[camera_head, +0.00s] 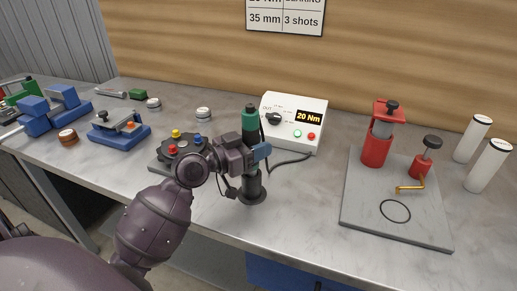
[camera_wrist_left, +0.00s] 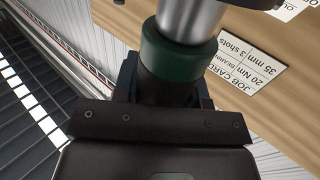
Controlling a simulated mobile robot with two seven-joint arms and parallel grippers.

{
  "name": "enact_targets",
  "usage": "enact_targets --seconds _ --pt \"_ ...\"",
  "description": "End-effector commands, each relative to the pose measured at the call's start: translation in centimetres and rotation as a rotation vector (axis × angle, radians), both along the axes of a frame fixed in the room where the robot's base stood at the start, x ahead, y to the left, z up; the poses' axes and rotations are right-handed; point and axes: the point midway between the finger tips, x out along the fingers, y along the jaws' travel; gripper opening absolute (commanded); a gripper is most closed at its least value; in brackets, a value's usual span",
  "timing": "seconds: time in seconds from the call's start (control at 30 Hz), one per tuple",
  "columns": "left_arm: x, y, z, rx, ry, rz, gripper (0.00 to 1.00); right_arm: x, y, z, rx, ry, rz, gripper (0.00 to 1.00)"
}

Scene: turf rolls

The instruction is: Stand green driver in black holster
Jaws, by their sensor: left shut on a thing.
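The green driver (camera_head: 250,120) stands roughly upright in the head view, with a green upper part and a dark body below. My left gripper (camera_head: 260,153) is shut on its dark body. In the left wrist view the driver shows a green collar (camera_wrist_left: 176,55) beside a steel section, with its black part between the fingers. The black holster (camera_head: 251,192) stands on the bench directly below the gripper, on a round base. The driver's lower end lines up with the holster; I cannot tell whether it is inside or just above it. My right gripper is not in view.
A white controller (camera_head: 294,120) reading 20 Nm stands behind, its dark cable beside the holster. A dark tray with coloured knobs (camera_head: 180,148) is left of the gripper. A grey plate (camera_head: 365,215) with red tools lies right. Bench between holster and plate is clear.

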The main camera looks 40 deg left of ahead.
Motion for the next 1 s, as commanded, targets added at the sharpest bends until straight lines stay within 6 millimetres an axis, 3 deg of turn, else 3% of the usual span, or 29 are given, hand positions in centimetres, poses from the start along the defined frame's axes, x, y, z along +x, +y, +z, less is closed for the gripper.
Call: enact_targets --seconds 0.5,0.53,0.67,1.0 --pt "-0.01 -0.01 -0.86 0.001 -0.003 0.0 0.1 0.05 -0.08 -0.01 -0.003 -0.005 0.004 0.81" --pt "-0.02 -0.01 -0.88 0.001 -0.001 0.0 0.42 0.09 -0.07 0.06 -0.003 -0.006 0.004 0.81" --pt "-0.01 -0.01 -0.79 0.0 -0.002 0.0 0.62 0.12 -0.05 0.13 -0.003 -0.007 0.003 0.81" --pt "-0.02 -0.01 -0.57 0.0 -0.003 0.0 0.64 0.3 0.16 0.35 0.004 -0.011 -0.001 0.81"
